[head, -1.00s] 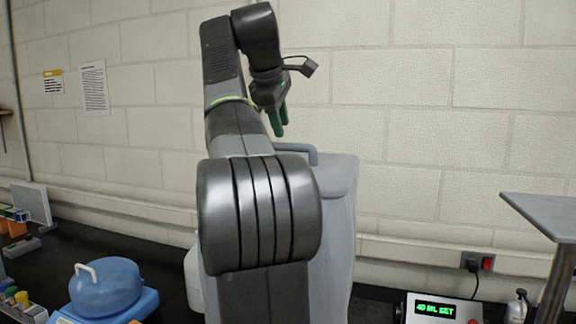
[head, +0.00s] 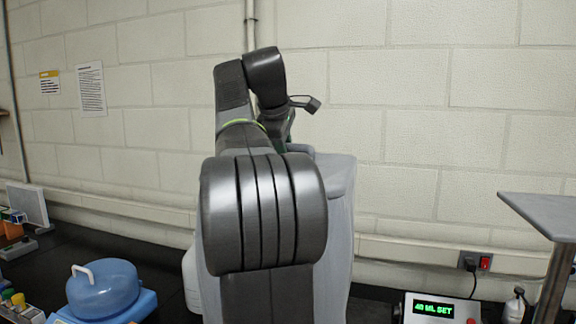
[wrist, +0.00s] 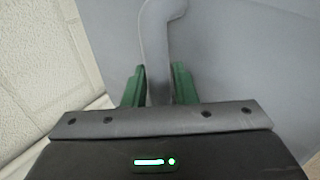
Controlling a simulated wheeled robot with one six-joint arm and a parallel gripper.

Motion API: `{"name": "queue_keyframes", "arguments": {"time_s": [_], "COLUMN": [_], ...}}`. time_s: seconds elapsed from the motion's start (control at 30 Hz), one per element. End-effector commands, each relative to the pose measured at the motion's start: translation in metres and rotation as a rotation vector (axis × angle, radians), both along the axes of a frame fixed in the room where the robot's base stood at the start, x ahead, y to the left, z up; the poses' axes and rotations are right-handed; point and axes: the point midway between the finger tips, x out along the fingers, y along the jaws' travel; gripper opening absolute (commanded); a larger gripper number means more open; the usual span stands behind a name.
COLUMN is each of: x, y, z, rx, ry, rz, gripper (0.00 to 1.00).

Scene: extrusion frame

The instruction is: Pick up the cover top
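The cover top is the grey top of a tall grey cover (head: 338,215), partly hidden behind my arm in the head view. In the wrist view its smooth grey surface (wrist: 245,60) fills most of the picture, with a curved grey handle (wrist: 155,30) rising from it. My gripper (wrist: 159,67) has its green fingers on either side of the handle, close to it. The fingers look open, and I see no clear grip on the handle. In the head view the fingertips are hidden behind my arm and the handle is mostly hidden.
A blue round container (head: 103,288) with a white handle stands at the lower left. A display box (head: 440,308) reading "40 ML SET" is at the lower right, beside a small bottle (head: 515,305). A grey table edge (head: 545,212) juts in at the right. A block wall stands behind.

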Motion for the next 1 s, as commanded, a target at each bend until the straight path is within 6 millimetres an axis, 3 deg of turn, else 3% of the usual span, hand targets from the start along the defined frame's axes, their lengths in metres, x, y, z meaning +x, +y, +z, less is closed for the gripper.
{"name": "queue_keyframes", "arguments": {"time_s": [0.03, 0.1, 0.13, 0.57, 0.97, 1.0], "x": [0.0, 0.0, 0.0, 0.0, 0.001, -0.006], "y": [0.0, 0.0, 0.0, 0.0, 0.0, 0.003], "z": [0.0, 0.0, 0.0, 0.005, 0.037, 0.035], "rx": [0.0, 0.0, 0.0, -0.001, 0.0, 0.0], "ry": [0.0, 0.0, 0.0, -0.002, -0.003, -0.003], "rz": [0.0, 0.0, 0.0, 0.0, -0.001, 0.003], "gripper": [0.14, 0.01, 0.0, 0.0, 0.0, 0.0]}}
